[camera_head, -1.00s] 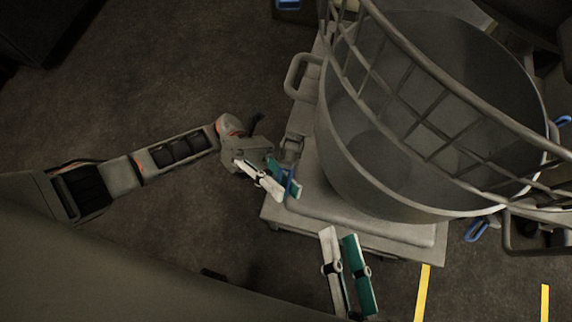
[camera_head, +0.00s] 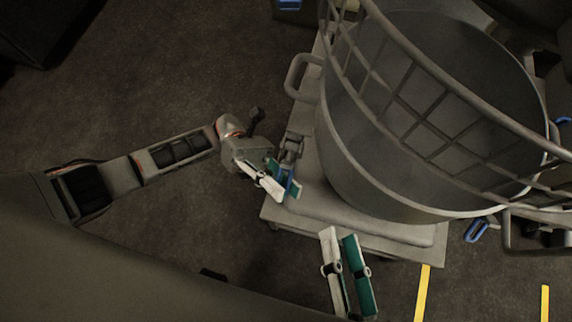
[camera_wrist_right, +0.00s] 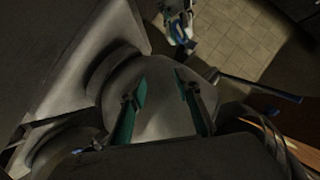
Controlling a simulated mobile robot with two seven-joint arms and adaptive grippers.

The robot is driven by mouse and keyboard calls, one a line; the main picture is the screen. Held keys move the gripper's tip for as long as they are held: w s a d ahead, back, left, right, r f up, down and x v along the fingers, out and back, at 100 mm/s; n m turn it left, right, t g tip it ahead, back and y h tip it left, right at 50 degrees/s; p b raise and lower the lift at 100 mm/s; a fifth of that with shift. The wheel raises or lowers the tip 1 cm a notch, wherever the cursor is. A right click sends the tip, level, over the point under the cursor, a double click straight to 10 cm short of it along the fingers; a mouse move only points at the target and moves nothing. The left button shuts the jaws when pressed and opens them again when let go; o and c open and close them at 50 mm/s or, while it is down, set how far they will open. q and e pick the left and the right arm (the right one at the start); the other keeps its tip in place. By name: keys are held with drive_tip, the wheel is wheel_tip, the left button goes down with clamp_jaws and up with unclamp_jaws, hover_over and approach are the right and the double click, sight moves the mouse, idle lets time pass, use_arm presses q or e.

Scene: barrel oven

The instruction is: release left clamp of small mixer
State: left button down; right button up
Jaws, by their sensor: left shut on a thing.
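The small mixer's large grey bowl (camera_head: 350,125) stands on a grey wheeled base (camera_head: 350,231), behind a wire guard. The left clamp (camera_head: 291,147) is a grey metal latch at the base's left edge, with a blue handle (camera_head: 290,184) pointing down in the head view. My left gripper (camera_head: 281,184) is shut on this blue handle, its fingers partly hiding it. My right gripper (camera_head: 338,234) is open and empty, just below the base's front edge. Its fingers also show apart in the right wrist view (camera_wrist_right: 160,84).
The wire guard (camera_head: 430,68) arches over the bowl. A grey loop handle (camera_head: 291,77) sticks out on the bowl's left. Another blue handle (camera_head: 477,230) is at the lower right. Dark floor (camera_head: 140,95) lies open to the left, and yellow floor lines (camera_head: 422,293) run at the front.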

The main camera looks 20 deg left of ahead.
use_arm(q)
drive_tip(key=shift+w+r, duration=0.1)
drive_tip(key=shift+r, duration=0.05)
drive_tip(key=c, duration=1.9)
unclamp_jaws()
drive_tip(key=shift+a, duration=0.1)
drive_tip(key=shift+f, duration=0.2)
drive_tip(key=shift+w+a+f, duration=0.25)
drive_tip(key=shift+a+f, duration=0.05)
drive_tip(key=shift+w+r+v, duration=0.1)
drive_tip(key=shift+r+v, duration=0.05)
drive_tip(key=shift+v, duration=1.8)
drive_tip(key=shift+w+r+v, duration=0.1)
drive_tip(key=shift+v, duration=1.85)
